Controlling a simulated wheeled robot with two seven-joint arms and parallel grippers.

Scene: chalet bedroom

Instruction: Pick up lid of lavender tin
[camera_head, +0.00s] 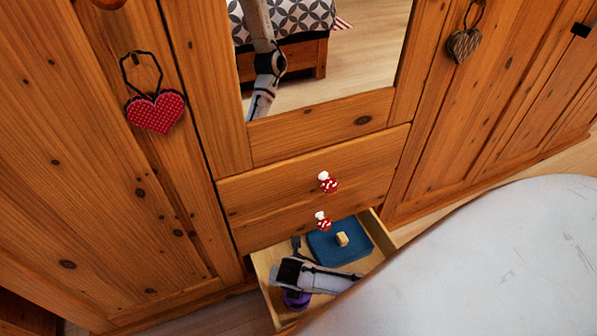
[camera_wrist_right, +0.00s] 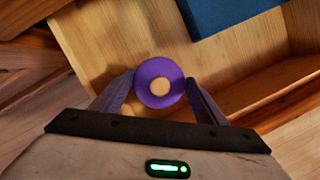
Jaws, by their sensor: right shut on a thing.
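The lavender tin's lid (camera_wrist_right: 144,80) is a round purple disc with a pale wooden knob at its centre, in the right wrist view. My right gripper (camera_wrist_right: 158,88) has one finger on each side of it and is shut on it. In the head view, purple (camera_head: 296,299) shows just below my right gripper, inside the open drawer (camera_head: 265,281) near its front left. My gripper and arm cover part of it there. The tin's body under the lid is hidden, so I cannot tell whether the lid is apart from it. My left gripper is not in view.
A blue square box (camera_head: 325,252) with a pale knob (camera_head: 342,239) lies farther back in the drawer. Closed drawer fronts with red-and-white knobs (camera_head: 327,182) rise above it. The drawer's wooden walls stand close around my gripper. A mirror (camera_head: 330,50) is above.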

